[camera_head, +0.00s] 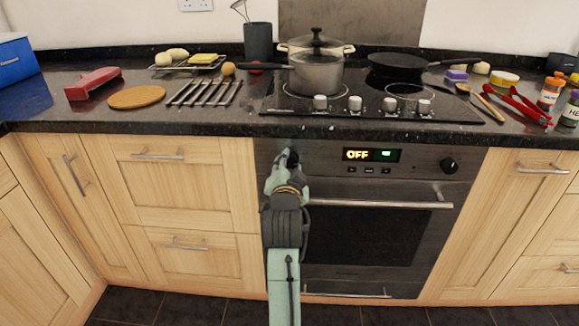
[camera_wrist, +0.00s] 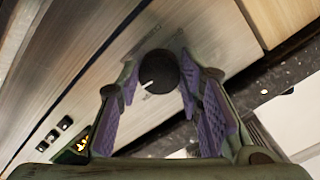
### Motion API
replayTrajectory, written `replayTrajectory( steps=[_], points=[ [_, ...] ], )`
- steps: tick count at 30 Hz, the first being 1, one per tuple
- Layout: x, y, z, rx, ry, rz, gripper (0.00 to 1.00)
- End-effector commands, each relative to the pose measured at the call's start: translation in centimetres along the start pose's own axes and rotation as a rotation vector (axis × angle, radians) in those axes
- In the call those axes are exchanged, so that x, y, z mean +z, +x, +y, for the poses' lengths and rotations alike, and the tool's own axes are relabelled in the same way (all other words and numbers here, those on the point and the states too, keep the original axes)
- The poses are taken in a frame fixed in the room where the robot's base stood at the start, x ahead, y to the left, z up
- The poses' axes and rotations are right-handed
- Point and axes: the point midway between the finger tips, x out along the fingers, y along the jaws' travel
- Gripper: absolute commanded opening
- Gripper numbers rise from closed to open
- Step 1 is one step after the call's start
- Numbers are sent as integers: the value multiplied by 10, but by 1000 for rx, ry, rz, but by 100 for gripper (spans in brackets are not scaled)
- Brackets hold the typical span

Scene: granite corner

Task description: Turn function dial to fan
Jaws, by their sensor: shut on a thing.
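The oven's function dial (camera_wrist: 158,73) is a round black knob with a white pointer mark. In the wrist view it sits between the tips of my gripper (camera_wrist: 158,70), whose purple-padded fingers are closed on its two sides. In the head view my gripper (camera_head: 290,160) is at the left end of the oven's control panel (camera_head: 325,158), and it mostly hides this dial. The display (camera_head: 371,155) reads "OFF" in yellow, with a small green sign beside it.
A second black dial (camera_head: 449,165) is at the panel's right end. The oven door handle (camera_head: 380,204) runs below the panel. The granite worktop (camera_head: 240,122) overhangs above, with several hob knobs and a pot (camera_head: 317,70). Floor in front shows clear.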

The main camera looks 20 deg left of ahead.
Motion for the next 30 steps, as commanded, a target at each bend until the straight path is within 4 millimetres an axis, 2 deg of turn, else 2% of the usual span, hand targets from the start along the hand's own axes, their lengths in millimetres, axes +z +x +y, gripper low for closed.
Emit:
replayTrajectory(
  steps=[6,15,30],
  points=[
    [0,0,0,-16,171,-11,5],
    [0,0,0,-30,325,-20,5],
    [-1,0,0,-36,380,-24,5]
  ],
)
